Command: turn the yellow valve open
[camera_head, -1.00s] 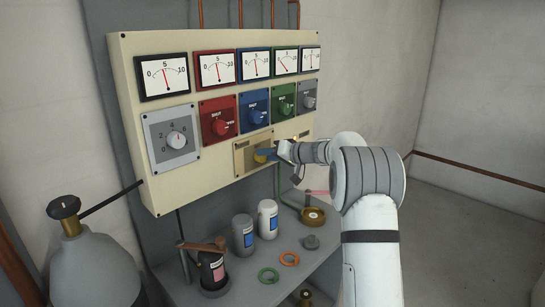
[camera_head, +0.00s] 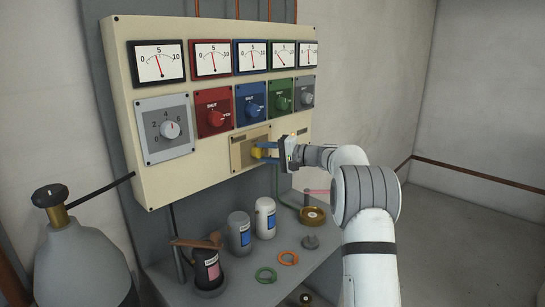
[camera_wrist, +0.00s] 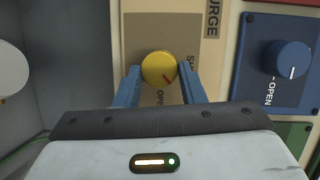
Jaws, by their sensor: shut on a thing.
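The yellow valve (camera_head: 257,152) is a round knob on a tan plate (camera_head: 238,160) low on the cream panel. In the wrist view the yellow valve (camera_wrist: 158,66) sits between my two blue fingers, one on each side of it. My gripper (camera_head: 266,151) is shut on it; its fingers also show in the wrist view (camera_wrist: 160,82). The fingers cover part of the plate.
Red (camera_head: 215,118), blue (camera_head: 254,109) and green (camera_head: 282,98) knobs sit above the yellow valve, under several dials. Below, a grey shelf (camera_head: 240,287) holds bottles (camera_head: 239,232), rings and a brass dish (camera_head: 312,215). A gas cylinder (camera_head: 80,270) stands at left.

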